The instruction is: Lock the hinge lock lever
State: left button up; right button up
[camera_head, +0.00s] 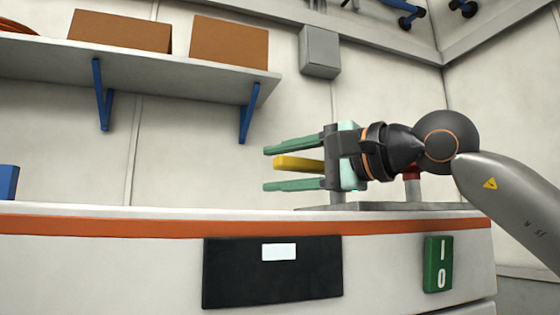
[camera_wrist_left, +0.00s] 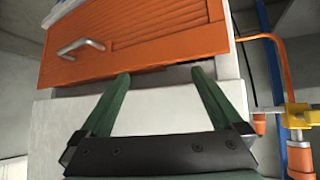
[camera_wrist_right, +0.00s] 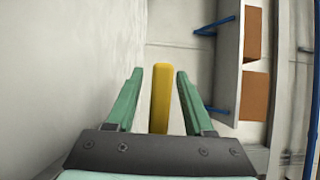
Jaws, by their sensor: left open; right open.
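The yellow lever (camera_head: 299,163) points left above the right part of the counter in the head view. My right gripper (camera_head: 267,168) is open, with one green finger above the lever and one below it. In the right wrist view the yellow lever (camera_wrist_right: 160,98) stands between the two fingers of my right gripper (camera_wrist_right: 158,72), with gaps on both sides. The lever's mount is mostly hidden behind my gripper; a grey base plate (camera_head: 440,206) and a bit of red show. My left gripper (camera_wrist_left: 160,75) is open and empty in the left wrist view, before an orange louvred panel (camera_wrist_left: 140,42).
The counter (camera_head: 150,210) has an orange stripe, a black panel (camera_head: 225,275) and a green switch plate (camera_head: 438,263). A shelf (camera_head: 180,72) with brown boxes (camera_head: 228,42) hangs on the wall. An orange pipe with a yellow fitting (camera_wrist_left: 297,115) is right of my left gripper.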

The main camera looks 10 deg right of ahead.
grip_shut()
dwell(0.5)
dwell(1.0)
